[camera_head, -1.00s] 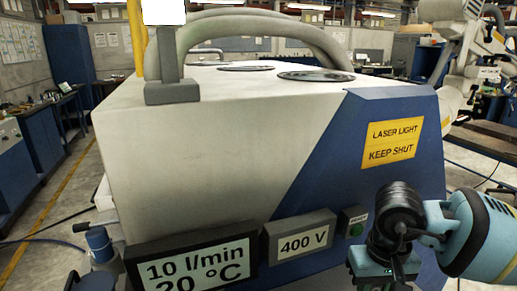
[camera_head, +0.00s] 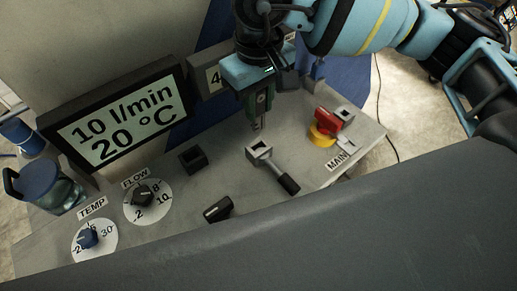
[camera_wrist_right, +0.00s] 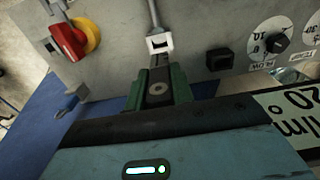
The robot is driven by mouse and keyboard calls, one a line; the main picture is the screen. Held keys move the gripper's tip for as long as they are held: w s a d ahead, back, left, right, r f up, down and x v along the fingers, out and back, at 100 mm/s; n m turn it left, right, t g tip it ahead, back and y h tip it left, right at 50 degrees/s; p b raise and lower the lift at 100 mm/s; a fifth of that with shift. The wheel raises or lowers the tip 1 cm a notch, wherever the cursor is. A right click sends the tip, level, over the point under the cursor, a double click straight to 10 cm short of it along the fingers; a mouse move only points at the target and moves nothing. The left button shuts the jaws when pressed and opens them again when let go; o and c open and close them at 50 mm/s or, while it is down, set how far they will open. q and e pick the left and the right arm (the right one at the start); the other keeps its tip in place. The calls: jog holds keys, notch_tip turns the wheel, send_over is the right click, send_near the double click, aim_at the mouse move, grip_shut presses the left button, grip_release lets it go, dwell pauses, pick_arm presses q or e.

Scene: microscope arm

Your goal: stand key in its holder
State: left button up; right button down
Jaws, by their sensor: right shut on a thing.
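My right gripper (camera_head: 257,112) points down over the control desk, its green jaws shut on a slim piece that I take for the key (camera_head: 257,126). Only its narrow metal tip shows below the jaws; in the right wrist view a dark part with a round hole (camera_wrist_right: 156,89) lies between the green fingers. Which one is the holder I cannot tell. My left gripper is out of view.
A red switch on a yellow ring (camera_head: 325,126) and a grey block (camera_head: 345,114) are at right. FLOW (camera_head: 143,194) and TEMP (camera_head: 88,238) dials, a black handle (camera_head: 218,208) and a display (camera_head: 118,112) are left. A large grey surface (camera_head: 340,235) fills the foreground.

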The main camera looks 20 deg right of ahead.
aim_at(259, 129)
notch_tip(259, 129, down, 4)
jog(key=shift+r, duration=0.1)
jog(key=shift+f+p, duration=0.4)
jog(key=shift+f, duration=2.65)
jog(key=c, duration=1.2)
grip_release()
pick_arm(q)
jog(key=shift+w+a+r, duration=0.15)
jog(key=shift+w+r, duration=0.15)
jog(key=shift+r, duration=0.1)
pick_arm(e)
jog(key=shift+r, duration=0.2)
notch_tip(259, 129, up, 7)
jog(key=shift+s+f+b, duration=0.1)
jog(key=shift+f+b, duration=0.05)
jog(key=shift+b, duration=0.4)
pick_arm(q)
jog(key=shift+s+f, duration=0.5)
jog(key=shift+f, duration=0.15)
pick_arm(e)
jog(key=shift+r, duration=0.45)
